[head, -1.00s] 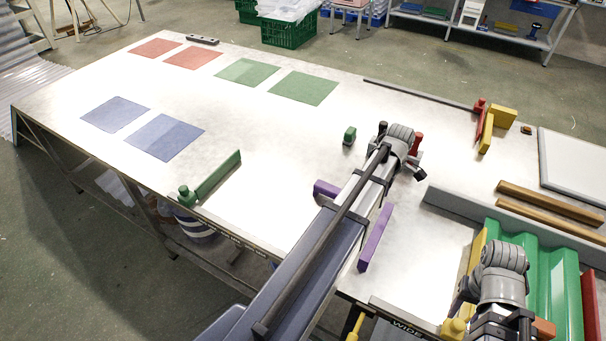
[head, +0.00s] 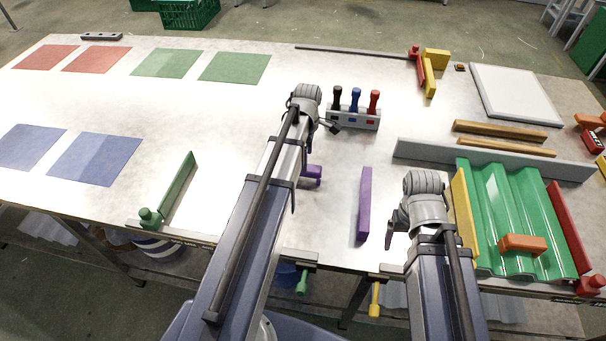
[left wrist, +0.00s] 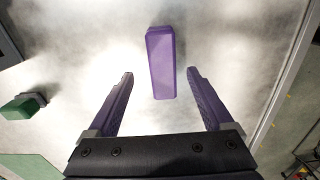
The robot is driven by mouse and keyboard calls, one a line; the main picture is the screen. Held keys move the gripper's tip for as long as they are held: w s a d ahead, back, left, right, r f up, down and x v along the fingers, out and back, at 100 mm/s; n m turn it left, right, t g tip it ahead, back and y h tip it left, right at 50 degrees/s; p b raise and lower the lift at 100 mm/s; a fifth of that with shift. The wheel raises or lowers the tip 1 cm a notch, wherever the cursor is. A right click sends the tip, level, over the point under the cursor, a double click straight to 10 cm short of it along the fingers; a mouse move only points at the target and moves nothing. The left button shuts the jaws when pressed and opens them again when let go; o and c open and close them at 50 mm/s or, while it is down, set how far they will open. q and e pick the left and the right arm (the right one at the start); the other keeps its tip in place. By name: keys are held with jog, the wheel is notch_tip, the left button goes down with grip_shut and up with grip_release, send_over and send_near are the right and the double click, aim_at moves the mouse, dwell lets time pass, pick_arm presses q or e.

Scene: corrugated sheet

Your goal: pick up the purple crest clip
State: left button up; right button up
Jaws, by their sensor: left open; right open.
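The purple crest clip (left wrist: 162,65) lies on the table as a small upright-sided block with a lighter face, in the left wrist view. In the head view a purple part beside my left arm (head: 313,171) seems to be it, partly hidden. My left gripper (left wrist: 160,74) is open and empty, its two dark purple fingers spread to either side of the clip's near end, apart from it.
A longer purple bar (head: 364,203) stands on the table right of the clip. A grey holder (head: 345,120) with several coloured-handled tools is behind. A small green clip (left wrist: 22,106) lies to the left in the left wrist view. The table's front edge is close.

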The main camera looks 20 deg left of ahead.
pick_arm(q)
jog(key=shift+a+f, duration=0.1)
pick_arm(e)
jog(key=shift+f, duration=0.1)
pick_arm(q)
jog(key=f+b, duration=0.5)
jog(key=shift+s+a+f, duration=0.1)
jog(key=shift+s+a, duration=0.1)
jog(key=shift+s, duration=0.05)
pick_arm(e)
notch_tip(320, 180, down, 5)
jog(key=shift+f, duration=0.1)
pick_arm(q)
grip_shut()
